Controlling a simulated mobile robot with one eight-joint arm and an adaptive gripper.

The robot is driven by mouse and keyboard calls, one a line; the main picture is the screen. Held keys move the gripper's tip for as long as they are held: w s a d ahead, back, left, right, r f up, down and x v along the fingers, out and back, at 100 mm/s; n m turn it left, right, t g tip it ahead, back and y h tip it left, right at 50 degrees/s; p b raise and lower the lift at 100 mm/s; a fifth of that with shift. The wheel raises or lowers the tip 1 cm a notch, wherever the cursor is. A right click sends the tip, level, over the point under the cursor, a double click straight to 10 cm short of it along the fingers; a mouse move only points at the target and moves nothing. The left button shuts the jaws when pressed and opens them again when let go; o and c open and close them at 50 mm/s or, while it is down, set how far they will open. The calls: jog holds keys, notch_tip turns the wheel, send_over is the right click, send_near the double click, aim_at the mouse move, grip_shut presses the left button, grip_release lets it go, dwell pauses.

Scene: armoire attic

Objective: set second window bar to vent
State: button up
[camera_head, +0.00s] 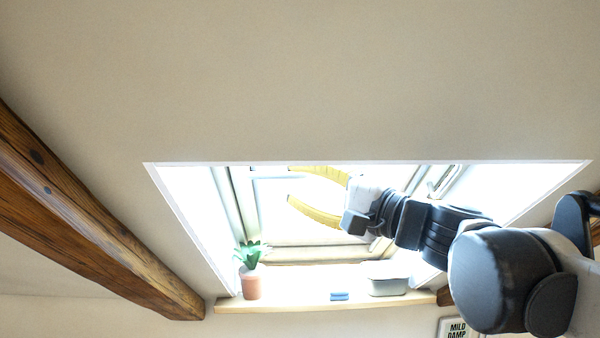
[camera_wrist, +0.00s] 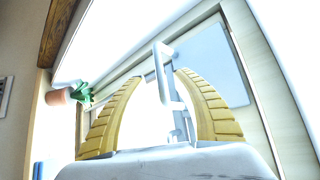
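A skylight window (camera_head: 262,215) with a pale frame sits in the sloped ceiling recess. Its sash and glass also show in the wrist view (camera_wrist: 215,65). A light grey metal window bar (camera_wrist: 165,75) with a bent, handle-like shape shows there between my gripper's two yellow fingers. My gripper (camera_wrist: 160,77) is open, with gaps between the fingers and the bar; whether a fingertip touches it I cannot tell. In the head view my gripper (camera_head: 290,183) reaches left across the window with its fingers spread. The bar is not clear there. Which window this is I cannot tell.
A potted plant (camera_head: 251,283), a small blue item (camera_head: 339,296) and a grey tub (camera_head: 388,287) stand on the wooden sill (camera_head: 290,304) below the window. A dark wooden beam (camera_head: 90,215) runs down the left. A framed sign (camera_head: 456,328) hangs low right.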

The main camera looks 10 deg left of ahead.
aim_at(282, 175)
jog(key=shift+x, duration=2.4)
jog(key=shift+c, duration=0.5)
grip_shut()
jog(key=shift+r, duration=0.1)
